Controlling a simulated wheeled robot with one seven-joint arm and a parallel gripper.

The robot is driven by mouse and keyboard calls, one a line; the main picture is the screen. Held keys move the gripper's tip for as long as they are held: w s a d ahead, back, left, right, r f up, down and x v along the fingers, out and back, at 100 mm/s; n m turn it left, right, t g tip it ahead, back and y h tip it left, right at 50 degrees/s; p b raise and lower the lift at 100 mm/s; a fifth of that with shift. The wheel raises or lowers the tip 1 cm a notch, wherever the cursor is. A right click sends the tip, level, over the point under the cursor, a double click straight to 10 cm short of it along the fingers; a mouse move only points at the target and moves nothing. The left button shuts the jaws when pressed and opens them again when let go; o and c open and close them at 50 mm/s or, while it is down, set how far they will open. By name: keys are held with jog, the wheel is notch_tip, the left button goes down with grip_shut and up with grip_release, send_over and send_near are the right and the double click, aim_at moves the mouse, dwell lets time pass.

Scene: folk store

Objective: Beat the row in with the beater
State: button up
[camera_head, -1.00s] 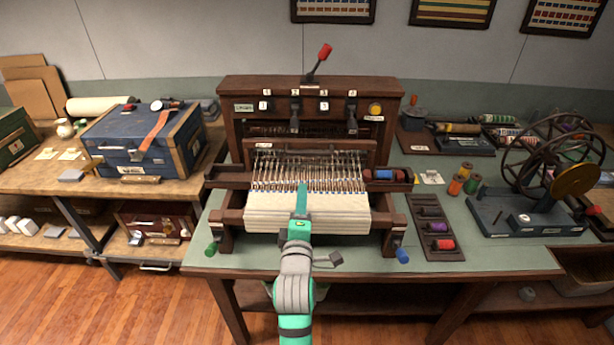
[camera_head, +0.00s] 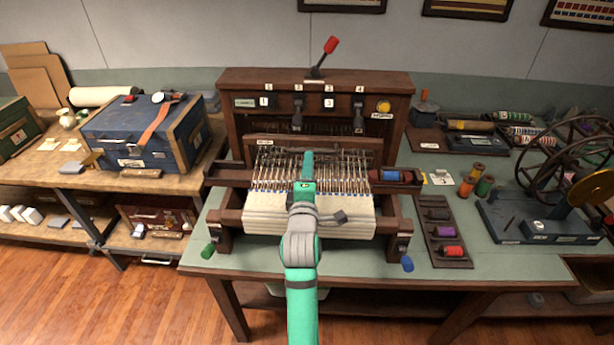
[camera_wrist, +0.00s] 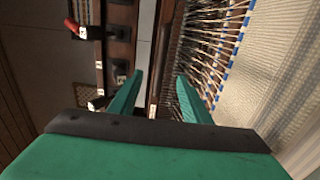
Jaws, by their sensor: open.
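The loom stands on the green-topped table, with white cloth (camera_head: 262,226) at its front and a row of metal warp wires behind it. The beater, a wooden bar (camera_head: 262,141), lies across the loom behind the wires; in the wrist view a wooden bar (camera_wrist: 167,50) runs between my two fingers. My gripper (camera_head: 307,156) is over the middle of the wires, reaching toward this bar. In the wrist view my gripper (camera_wrist: 155,95) is open, its green fingers on either side of the bar. I cannot tell whether they touch it.
A shuttle with a blue spool (camera_head: 388,175) rests in the loom's right-hand tray. A red-knobbed lever (camera_head: 330,46) rises above the loom. A spool rack (camera_head: 438,216) and a winding wheel (camera_head: 570,160) stand right; a blue chest (camera_head: 120,150) stands left.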

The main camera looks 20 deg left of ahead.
jog(key=shift+x, duration=3)
grip_shut()
jog(key=shift+s, duration=0.1)
jog(key=v, duration=1)
jog(key=shift+s, duration=0.25)
